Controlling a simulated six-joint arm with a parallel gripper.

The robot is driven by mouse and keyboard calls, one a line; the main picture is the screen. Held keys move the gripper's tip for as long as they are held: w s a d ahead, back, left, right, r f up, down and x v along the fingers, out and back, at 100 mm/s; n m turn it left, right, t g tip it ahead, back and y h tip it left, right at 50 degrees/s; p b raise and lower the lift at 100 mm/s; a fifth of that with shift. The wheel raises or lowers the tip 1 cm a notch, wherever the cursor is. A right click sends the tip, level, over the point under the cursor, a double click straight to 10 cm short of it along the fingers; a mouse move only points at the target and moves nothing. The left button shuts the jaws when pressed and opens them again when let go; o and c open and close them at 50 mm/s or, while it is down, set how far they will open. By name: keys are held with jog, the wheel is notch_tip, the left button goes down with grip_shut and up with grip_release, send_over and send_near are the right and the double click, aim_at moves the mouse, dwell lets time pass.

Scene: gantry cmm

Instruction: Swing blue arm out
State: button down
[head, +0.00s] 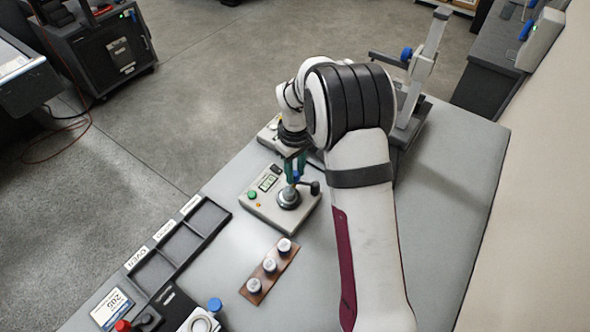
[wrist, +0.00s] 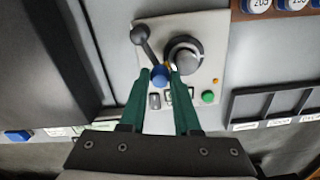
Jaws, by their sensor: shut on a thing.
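A light grey control box (head: 262,208) stands on the table, with a round dark dial (head: 289,196) on top. The blue arm's blue end (head: 294,178) shows beside the dial, next to a black ball-ended lever (head: 314,187). In the wrist view the blue end (wrist: 159,76) sits between the green fingertips of my gripper (wrist: 161,82), and the black lever (wrist: 149,48) runs up and left from it. The dial (wrist: 185,55) is just right of it. My gripper (head: 294,164) is shut on the blue end; the fingers hide part of it.
A brown strip with several white-topped pegs (head: 270,265) lies in front of the box. A black compartment tray (head: 180,245) with labels is to the left. A grey upright fixture (head: 425,65) with a blue knob stands behind my arm. The table's right side is clear.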

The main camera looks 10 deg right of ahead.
jog(key=shift+w, duration=0.1)
jog(key=m, duration=0.1)
jog(key=w+m, duration=0.1)
jog(key=shift+d+m, duration=0.3)
jog(key=shift+m, duration=0.1)
jog(key=shift+w+d+m, duration=0.3)
jog(key=shift+m, duration=0.6)
jog(key=shift+w+d+m, duration=0.25)
jog(key=shift+d+m, duration=0.05)
jog(key=shift+m, duration=0.6)
jog(key=c, duration=0.6)
grip_release()
notch_tip(320, 180, up, 16)
jog(key=shift+f, duration=0.1)
